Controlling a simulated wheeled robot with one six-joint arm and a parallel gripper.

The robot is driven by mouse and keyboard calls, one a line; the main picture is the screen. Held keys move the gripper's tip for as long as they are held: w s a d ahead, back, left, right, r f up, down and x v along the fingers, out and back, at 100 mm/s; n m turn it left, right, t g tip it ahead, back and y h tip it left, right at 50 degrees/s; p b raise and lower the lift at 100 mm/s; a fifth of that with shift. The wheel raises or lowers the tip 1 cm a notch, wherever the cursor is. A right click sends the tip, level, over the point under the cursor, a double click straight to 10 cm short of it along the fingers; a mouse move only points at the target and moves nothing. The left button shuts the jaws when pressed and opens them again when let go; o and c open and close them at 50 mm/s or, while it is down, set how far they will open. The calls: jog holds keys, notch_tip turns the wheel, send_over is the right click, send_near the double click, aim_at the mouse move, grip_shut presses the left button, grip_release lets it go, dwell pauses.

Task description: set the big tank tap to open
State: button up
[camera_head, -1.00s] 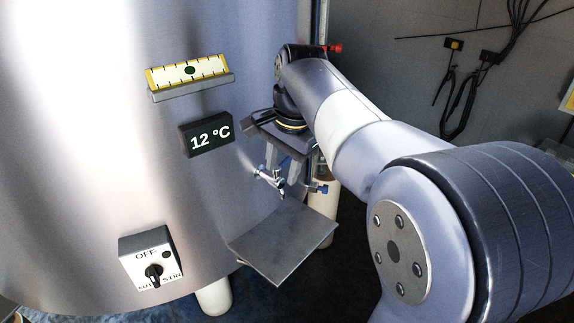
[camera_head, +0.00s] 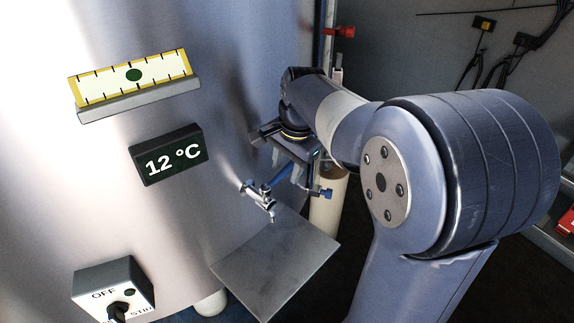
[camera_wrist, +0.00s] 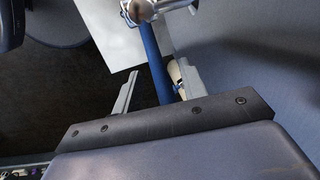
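A chrome tap (camera_head: 258,195) sticks out from the tank wall, above a square steel plate. A blue lever (camera_head: 275,180) runs from it up and right toward my gripper (camera_head: 288,170). In the wrist view, the chrome tap body (camera_wrist: 145,8) is at the top and the blue lever (camera_wrist: 152,62) passes down between the two fingers of my gripper (camera_wrist: 158,72). The fingers are apart, with a visible gap on the left side of the lever. Whether either finger touches the lever cannot be told. The lever's near end is hidden behind the gripper.
The steel plate (camera_head: 275,265) lies below the tap. A smaller blue-handled fitting (camera_head: 322,193) is just right of my gripper. The tank carries a level gauge (camera_head: 135,78), a 12 °C display (camera_head: 168,155) and a switch box (camera_head: 112,288). A red-handled fitting (camera_head: 345,31) is behind.

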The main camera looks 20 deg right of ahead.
grip_shut()
jog(key=shift+s, duration=0.1)
dwell(0.5)
jog(key=shift+s+d+r+m+p, duration=0.15)
jog(key=shift+s+m+p, duration=0.25)
jog(key=shift+m, duration=0.4)
jog(key=shift+s+a+m+h+p, duration=0.15)
jog(key=shift+s+m+h, duration=0.2)
jog(key=shift+s+m, duration=0.95)
jog(key=shift+s+m+h+p, duration=0.15)
jog(key=shift+s+m+h, duration=0.3)
jog(key=shift+m, duration=1.65)
jog(key=shift+s+a+m+h+p, duration=0.15)
jog(key=shift+s+m+h, duration=0.15)
jog(key=shift+s+m, duration=1.05)
jog(key=shift+w+d+m, duration=0.1)
jog(key=shift+w+m, duration=0.25)
jog(key=shift+m, duration=0.1)
